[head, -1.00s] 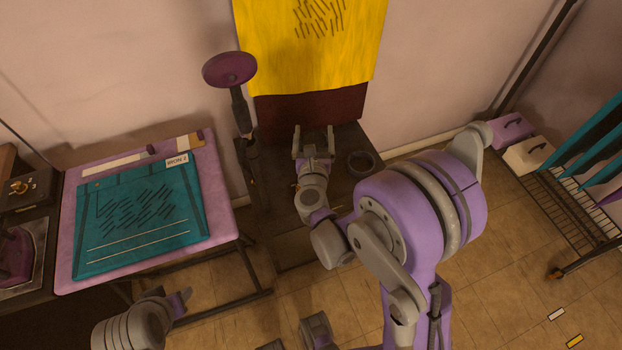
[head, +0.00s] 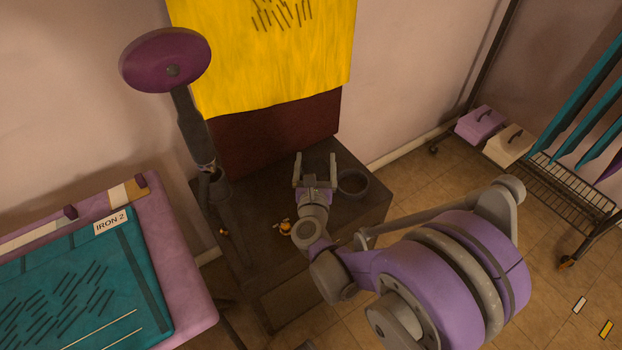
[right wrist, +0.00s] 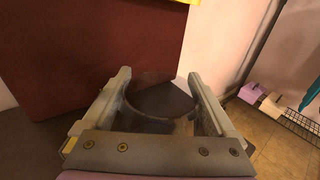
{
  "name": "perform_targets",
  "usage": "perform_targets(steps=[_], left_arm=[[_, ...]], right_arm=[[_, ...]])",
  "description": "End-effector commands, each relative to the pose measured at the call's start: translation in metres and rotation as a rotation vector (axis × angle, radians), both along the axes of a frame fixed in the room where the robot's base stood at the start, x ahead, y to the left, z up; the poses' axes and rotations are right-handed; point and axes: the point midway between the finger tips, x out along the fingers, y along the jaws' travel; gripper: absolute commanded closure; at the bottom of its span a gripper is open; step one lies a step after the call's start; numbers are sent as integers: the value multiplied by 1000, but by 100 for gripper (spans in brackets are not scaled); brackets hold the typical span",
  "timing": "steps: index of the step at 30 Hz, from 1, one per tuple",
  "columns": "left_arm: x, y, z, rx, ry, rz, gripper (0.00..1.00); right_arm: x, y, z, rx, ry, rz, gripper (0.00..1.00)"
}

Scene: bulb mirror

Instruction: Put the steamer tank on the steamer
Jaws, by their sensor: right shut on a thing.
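My right gripper (head: 314,158) is above a dark low stand, its two fingers spread and pointing toward the wall. In the right wrist view the same gripper (right wrist: 160,90) is shut on a smoky, see-through round thing (right wrist: 160,94), which looks like the steamer tank. The tank is hard to make out in the head view. A dark round ring (head: 353,182) lies on the stand (head: 275,200), just right of the gripper; I cannot tell whether it is the steamer's seat. My left gripper is out of view.
A maroon panel (head: 270,138) with a yellow cloth (head: 265,60) stands behind. A purple disc (head: 165,60) on a dark stalk rises at left. An ironing board (head: 180,275) is at lower left. A purple box (head: 480,122) and rack (head: 575,190) stand at right; floor between is open.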

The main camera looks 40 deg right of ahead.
Motion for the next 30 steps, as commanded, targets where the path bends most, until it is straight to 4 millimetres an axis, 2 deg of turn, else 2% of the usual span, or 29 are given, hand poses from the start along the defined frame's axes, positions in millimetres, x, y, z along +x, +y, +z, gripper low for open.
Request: perform_targets(steps=[1,5,10,22,23,24,30], left_arm=[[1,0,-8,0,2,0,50],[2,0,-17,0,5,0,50],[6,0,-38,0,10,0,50],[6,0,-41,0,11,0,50],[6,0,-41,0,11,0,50],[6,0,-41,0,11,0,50],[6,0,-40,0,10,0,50]], right_arm=[[-1,1,-9,0,1,-1,100],[-3,3,-19,0,0,-4,100],[-8,6,-42,0,0,-7,100],[-9,7,-46,0,0,-9,100],[-9,7,-46,0,0,-9,6],[-10,7,-46,0,0,-9,0],[-10,7,-45,0,0,-9,0]])
